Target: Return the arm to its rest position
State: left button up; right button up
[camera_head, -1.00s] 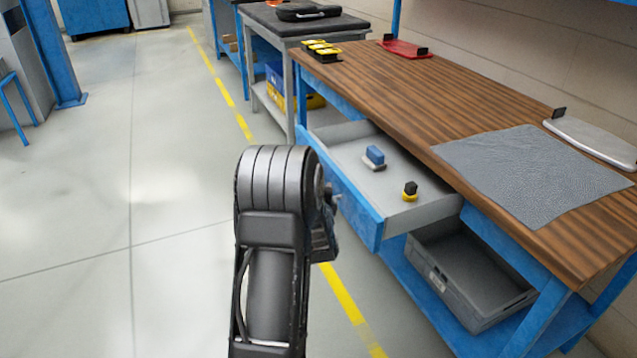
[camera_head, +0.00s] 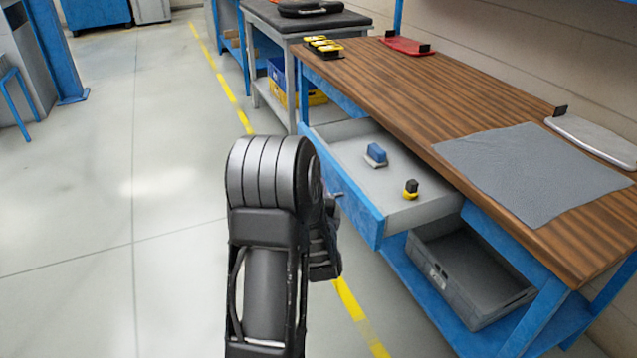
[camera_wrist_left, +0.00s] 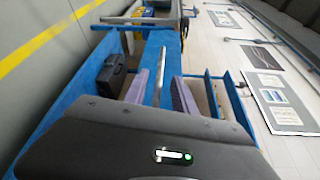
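My arm (camera_head: 265,230) rises from the bottom centre of the head view, bent at a dark ribbed joint, in front of the workbench. Its gripper is mostly hidden behind that joint in the head view. In the left wrist view my left gripper (camera_wrist_left: 159,75) shows two purplish-grey fingers spread apart, with a gap and nothing held between them. A grey bar on a blue surface shows through the gap. I cannot tell its distance from the fingers. My right gripper is not in view.
The bench's blue-fronted drawer (camera_head: 345,190) stands open beside my arm, holding a blue-and-white item (camera_head: 376,155) and a yellow-and-black item (camera_head: 411,189). A grey crate (camera_head: 470,270) sits below. A grey mat (camera_head: 530,172) lies on the bench. The floor on the left is clear.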

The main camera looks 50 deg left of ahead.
pick_arm(q)
jog(key=shift+v, duration=1.1)
jog(key=shift+f, duration=0.1)
